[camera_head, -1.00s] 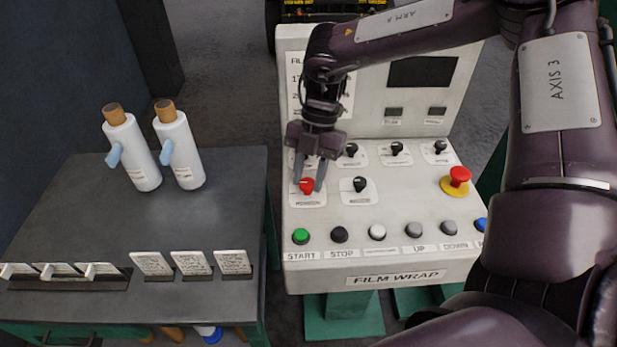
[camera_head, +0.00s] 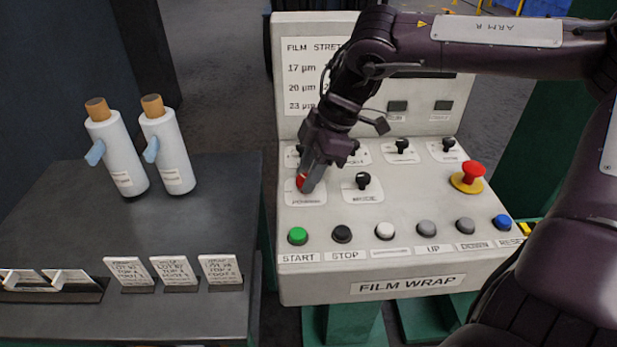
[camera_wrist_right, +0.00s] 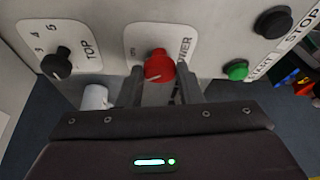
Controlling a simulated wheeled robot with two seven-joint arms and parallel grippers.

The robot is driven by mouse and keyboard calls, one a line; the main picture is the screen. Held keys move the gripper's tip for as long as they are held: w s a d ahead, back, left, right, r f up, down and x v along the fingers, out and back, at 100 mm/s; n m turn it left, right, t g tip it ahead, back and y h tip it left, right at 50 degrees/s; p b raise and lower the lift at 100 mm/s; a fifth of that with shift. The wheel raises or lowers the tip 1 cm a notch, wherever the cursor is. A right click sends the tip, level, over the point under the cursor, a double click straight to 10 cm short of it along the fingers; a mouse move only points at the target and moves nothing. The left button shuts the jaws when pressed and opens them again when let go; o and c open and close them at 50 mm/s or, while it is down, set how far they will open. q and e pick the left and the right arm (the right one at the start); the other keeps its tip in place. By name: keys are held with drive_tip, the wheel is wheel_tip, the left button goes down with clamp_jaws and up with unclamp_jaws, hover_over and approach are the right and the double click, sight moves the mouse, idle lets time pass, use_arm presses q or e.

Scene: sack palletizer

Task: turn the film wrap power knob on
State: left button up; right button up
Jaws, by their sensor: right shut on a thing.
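The film wrap panel (camera_head: 400,222) is a pale sloped console with knobs and a row of push buttons. The red power knob (camera_head: 301,181) is at its left, above the green START button (camera_head: 298,236). My right gripper (camera_head: 306,186) is shut on the red knob and partly covers it in the head view. In the right wrist view the red knob (camera_wrist_right: 159,67) sits between the two fingers (camera_wrist_right: 160,84), with the word POWER partly hidden behind a finger. My left gripper is not in view.
A black knob (camera_head: 363,181) is right of the red one. A red emergency button (camera_head: 468,176) on a yellow base is further right. A dark table (camera_head: 215,215) at left holds two white bottles (camera_head: 119,158) (camera_head: 170,158) and several label cards.

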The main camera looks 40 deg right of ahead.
drive_tip(key=m+t+b, duration=0.1)
drive_tip(key=m, duration=0.2)
drive_tip(key=shift+s+a+m+h, duration=0.1)
drive_tip(key=shift+m+h, duration=0.2)
drive_tip(key=shift+m+t, duration=0.3)
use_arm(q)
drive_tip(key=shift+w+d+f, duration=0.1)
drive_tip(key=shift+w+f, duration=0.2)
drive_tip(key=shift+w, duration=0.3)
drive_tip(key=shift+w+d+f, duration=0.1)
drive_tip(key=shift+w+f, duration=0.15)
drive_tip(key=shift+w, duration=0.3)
use_arm(e)
drive_tip(key=shift+s+m+h, duration=0.1)
drive_tip(key=shift+m+h, duration=0.4)
drive_tip(key=shift+m, duration=0.7)
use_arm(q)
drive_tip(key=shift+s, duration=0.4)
use_arm(e)
drive_tip(key=o, duration=0.9)
drive_tip(key=shift+t, duration=0.3)
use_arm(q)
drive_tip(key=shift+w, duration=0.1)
use_arm(e)
drive_tip(key=shift+o, duration=0.2)
